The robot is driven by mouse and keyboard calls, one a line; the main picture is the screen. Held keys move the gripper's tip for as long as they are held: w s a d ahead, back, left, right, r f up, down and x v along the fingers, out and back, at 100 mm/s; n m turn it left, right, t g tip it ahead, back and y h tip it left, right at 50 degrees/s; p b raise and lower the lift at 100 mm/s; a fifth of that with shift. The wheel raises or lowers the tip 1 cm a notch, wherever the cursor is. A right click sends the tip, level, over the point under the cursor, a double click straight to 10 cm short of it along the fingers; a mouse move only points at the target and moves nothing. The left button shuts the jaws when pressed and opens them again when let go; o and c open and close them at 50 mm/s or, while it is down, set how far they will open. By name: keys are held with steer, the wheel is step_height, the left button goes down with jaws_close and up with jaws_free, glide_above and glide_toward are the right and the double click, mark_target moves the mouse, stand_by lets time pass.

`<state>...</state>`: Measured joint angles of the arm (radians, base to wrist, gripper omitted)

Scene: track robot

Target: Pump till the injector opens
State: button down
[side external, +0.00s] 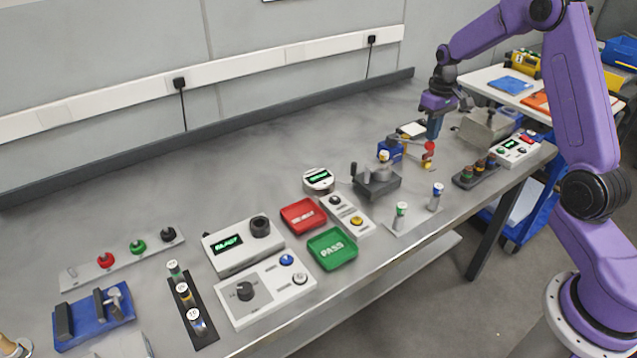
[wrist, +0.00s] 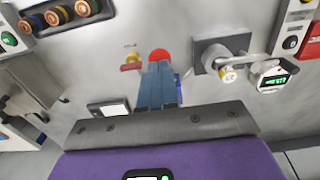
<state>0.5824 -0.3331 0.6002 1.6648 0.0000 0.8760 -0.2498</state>
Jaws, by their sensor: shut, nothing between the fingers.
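My purple-mounted gripper (side external: 433,130) points down over the right part of the bench, fingers shut and empty. Just below its tips is a red round knob (side external: 430,146), which looks like the end of a hand lever on the blue pump body (side external: 389,151). In the wrist view my fingertips (wrist: 158,68) sit at the red knob (wrist: 159,54); whether they touch it I cannot tell. The blue body is mostly hidden behind the fingers there. A grey block with a fitting (side external: 377,182) stands nearby, perhaps the injector holder. A round gauge (side external: 318,179) has a lit green display, too small to read.
A small yellow-and-red part (wrist: 131,62) lies close beside the fingers. The bench behind the pump is mostly clear.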

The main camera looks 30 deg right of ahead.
mark_target(428, 150)
steer(key=shift+f, duration=3.2)
steer(key=shift+r, duration=5.2)
steer(key=shift+a+r, duration=0.1)
steer(key=shift+a, duration=0.3)
steer(key=s+a+r+n, duration=0.25)
steer(key=s+a, duration=0.35)
steer(key=a, duration=0.3)
steer(key=s+a+r+n, duration=0.1)
steer(key=s+a+n, duration=0.2)
steer(key=s+a, duration=0.5)
steer(key=s+a+n, duration=0.2)
steer(key=s+n, duration=0.1)
steer(key=s, duration=0.7)
steer(key=s+a+n, duration=0.3)
steer(key=s+n, duration=0.1)
steer(key=s, duration=0.6)
steer(key=shift+s, duration=0.3)
